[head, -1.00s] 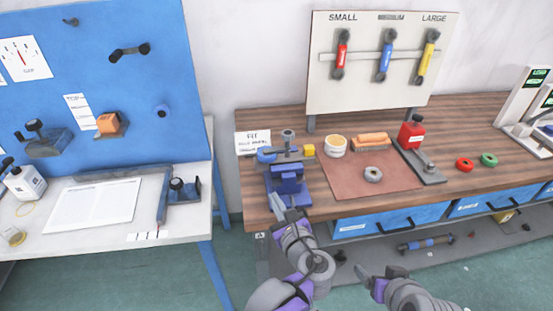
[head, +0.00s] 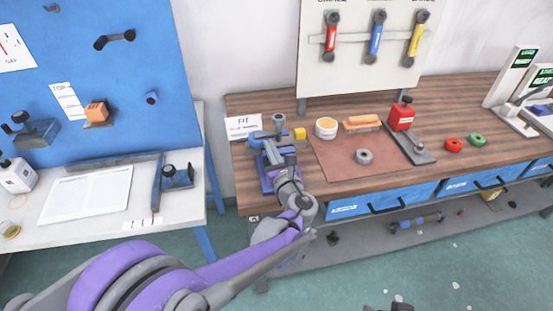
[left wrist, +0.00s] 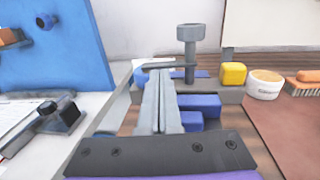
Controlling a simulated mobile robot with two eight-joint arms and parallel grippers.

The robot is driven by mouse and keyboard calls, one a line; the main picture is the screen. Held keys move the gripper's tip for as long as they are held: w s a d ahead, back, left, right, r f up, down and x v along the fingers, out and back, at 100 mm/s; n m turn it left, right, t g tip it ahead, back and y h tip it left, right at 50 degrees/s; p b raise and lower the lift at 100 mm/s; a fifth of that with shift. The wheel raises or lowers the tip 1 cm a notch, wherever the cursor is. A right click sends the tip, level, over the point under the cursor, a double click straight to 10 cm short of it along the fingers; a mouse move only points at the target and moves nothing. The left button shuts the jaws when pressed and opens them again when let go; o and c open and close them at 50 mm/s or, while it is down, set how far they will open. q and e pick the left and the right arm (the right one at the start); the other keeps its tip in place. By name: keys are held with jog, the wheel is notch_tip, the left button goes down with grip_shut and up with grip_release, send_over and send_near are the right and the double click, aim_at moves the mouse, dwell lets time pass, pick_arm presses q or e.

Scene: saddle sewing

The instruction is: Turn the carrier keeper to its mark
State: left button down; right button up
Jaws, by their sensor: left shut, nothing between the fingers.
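The blue and grey fixture (head: 262,148) stands at the bench's left front edge. In the left wrist view, a grey post with a round knob (left wrist: 190,48) rises from it. A flat grey bar (left wrist: 178,65) reaches left from the post; it looks like the carrier keeper. My left gripper (left wrist: 158,85) is shut and empty, its fingertips right at the bar's left part; whether they touch it I cannot tell. Its arm covers the fixture's front in the head view. No mark on the fixture is readable. Only a sliver of my right gripper (head: 388,307) shows at the bottom edge.
A yellow block (head: 300,133), a cream tub (head: 326,128) and an orange brush (head: 362,123) stand right of the fixture. A grey ring (head: 364,156) lies on the brown mat (head: 330,168). A red-topped tool (head: 402,117) stands beyond. A white table (head: 120,215) is at left.

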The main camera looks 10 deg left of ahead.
aim_at(264, 137)
pick_arm(q)
jog(key=shift+x, duration=1.2)
jog(key=shift+w+a+f, duration=0.1)
jog(key=shift+w+a, duration=0.35)
jog(key=shift+a, duration=0.05)
jog(key=shift+s, duration=0.1)
jog(key=shift+r, duration=0.3)
jog(key=shift+s, duration=0.1)
